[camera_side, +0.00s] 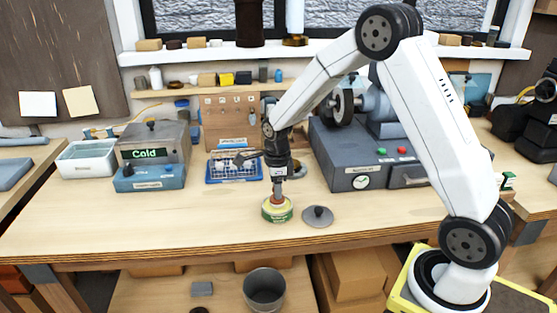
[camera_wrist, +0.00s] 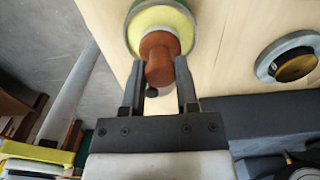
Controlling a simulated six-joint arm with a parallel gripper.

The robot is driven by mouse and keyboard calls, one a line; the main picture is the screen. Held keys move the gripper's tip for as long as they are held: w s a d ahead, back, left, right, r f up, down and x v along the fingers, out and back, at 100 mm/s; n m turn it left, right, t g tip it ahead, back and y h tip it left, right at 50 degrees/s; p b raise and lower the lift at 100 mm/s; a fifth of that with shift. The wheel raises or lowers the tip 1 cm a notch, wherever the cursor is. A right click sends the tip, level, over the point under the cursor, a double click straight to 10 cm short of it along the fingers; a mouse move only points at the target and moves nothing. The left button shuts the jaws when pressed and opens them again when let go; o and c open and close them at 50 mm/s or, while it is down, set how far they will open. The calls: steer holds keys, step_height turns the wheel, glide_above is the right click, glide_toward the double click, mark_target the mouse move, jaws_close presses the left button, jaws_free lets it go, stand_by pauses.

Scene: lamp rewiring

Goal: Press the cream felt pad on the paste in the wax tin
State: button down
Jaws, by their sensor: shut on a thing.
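My gripper (camera_wrist: 160,66) is shut on a reddish-brown wooden handle (camera_wrist: 158,50), which also shows in the side view (camera_side: 277,196). It points down over the wax tin (camera_side: 277,213), a round tin with a green and yellow side standing on the bench. In the wrist view a pale yellow disc (camera_wrist: 174,17) with a green-grey rim surrounds the handle's far end.
A blue wire-topped tray (camera_side: 221,170) lies behind left of the tin. A heater-like box marked "Cold" (camera_side: 152,155) and a white basin (camera_side: 84,160) stand further left. A large grey machine (camera_side: 345,170) stands behind right. The bench front is clear on the left.

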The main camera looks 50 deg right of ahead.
steer(key=shift+f, duration=0.45)
stand_by(0.7)
steer(key=shift+r, duration=0.1)
steer(key=shift+r, duration=3.45)
